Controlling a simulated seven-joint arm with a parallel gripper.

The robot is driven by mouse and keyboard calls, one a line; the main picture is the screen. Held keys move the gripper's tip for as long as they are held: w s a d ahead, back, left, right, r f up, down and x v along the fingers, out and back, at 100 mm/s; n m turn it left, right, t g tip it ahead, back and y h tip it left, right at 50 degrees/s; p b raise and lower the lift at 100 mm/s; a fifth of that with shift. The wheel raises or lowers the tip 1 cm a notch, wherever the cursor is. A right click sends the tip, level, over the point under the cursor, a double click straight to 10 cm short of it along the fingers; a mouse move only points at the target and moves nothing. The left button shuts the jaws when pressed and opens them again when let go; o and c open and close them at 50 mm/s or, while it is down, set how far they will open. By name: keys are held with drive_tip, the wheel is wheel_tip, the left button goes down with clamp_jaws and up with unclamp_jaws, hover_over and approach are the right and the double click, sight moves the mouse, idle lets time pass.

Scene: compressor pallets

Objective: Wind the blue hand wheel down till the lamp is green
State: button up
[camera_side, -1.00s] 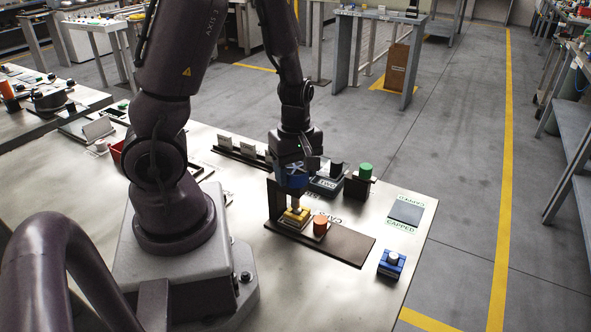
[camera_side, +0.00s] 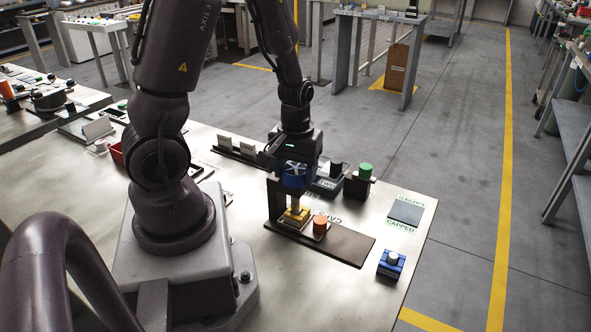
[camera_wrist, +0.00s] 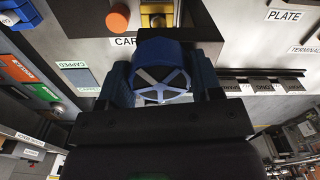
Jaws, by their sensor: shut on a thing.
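The blue hand wheel (camera_side: 293,176) has pale spokes and sits at the top of a dark press stand (camera_side: 275,198). My gripper (camera_wrist: 163,80) is shut on the wheel, one finger on each side of its rim, and the wheel also shows between the fingers in the wrist view (camera_wrist: 162,62). Below the wheel, a pale spindle reaches down to a yellow block (camera_side: 296,215) on the dark base plate (camera_side: 345,246). An orange cylinder (camera_side: 320,224) stands beside the yellow block. I cannot make out a lit lamp on the press.
A green-topped piece (camera_side: 365,169) and a black-topped piece (camera_side: 336,168) stand behind the press. A dark square pad (camera_side: 405,212) is marked CAPPED. The table's right edge is near.

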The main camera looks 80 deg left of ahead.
sight(296, 168)
drive_tip(key=shift+m, duration=0.7)
drive_tip(key=o, duration=0.9)
drive_tip(key=shift+r, duration=0.1)
wheel_tip(296, 168, up, 13)
drive_tip(key=shift+f, duration=0.1)
